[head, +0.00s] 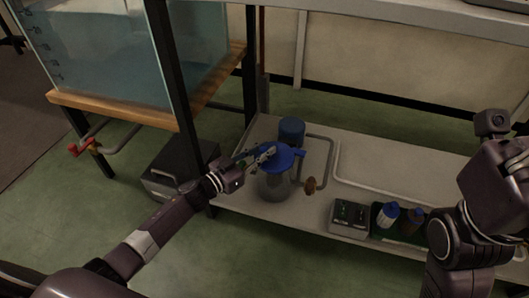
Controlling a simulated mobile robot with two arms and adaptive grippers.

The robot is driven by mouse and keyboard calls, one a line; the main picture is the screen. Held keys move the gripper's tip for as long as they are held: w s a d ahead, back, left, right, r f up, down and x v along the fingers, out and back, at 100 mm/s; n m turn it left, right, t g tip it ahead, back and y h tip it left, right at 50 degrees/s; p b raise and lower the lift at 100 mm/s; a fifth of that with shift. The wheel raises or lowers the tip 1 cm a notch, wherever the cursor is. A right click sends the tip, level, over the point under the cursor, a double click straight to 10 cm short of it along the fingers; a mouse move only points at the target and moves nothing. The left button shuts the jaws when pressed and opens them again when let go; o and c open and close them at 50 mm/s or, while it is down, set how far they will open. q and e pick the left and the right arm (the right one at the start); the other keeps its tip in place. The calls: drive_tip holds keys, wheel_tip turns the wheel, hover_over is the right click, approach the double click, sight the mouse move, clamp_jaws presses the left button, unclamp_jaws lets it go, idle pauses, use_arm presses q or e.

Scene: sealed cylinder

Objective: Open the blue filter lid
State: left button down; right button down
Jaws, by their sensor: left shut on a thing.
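The blue filter lid (285,160) sits on top of a grey cylindrical filter housing (274,186) on the low shelf. The lid has a raised tab on its right side and looks seated on the housing. My left gripper (263,156) reaches in from the left and is shut on the left part of the lid. Its fingertips partly hide the lid's left edge. My right arm shows at the right edge, but its gripper fingers are not visible.
A blue cylinder (291,131) stands behind the housing. A control box (349,217) and bottles in a green tray (377,223) are further right. A glass tank (110,50) stands at left.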

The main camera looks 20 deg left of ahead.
use_arm(q)
drive_tip(key=shift+w+a+m+g+h+b, duration=0.2)
drive_tip(key=shift+w+m+g+h+b, duration=0.25)
drive_tip(key=shift+w+m+g+h, duration=0.45)
drive_tip(key=c, duration=1.8)
unclamp_jaws()
drive_tip(key=shift+s, duration=0.15)
drive_tip(key=shift+o, duration=0.2)
drive_tip(key=v, duration=1.2)
drive_tip(key=shift+f, duration=0.25)
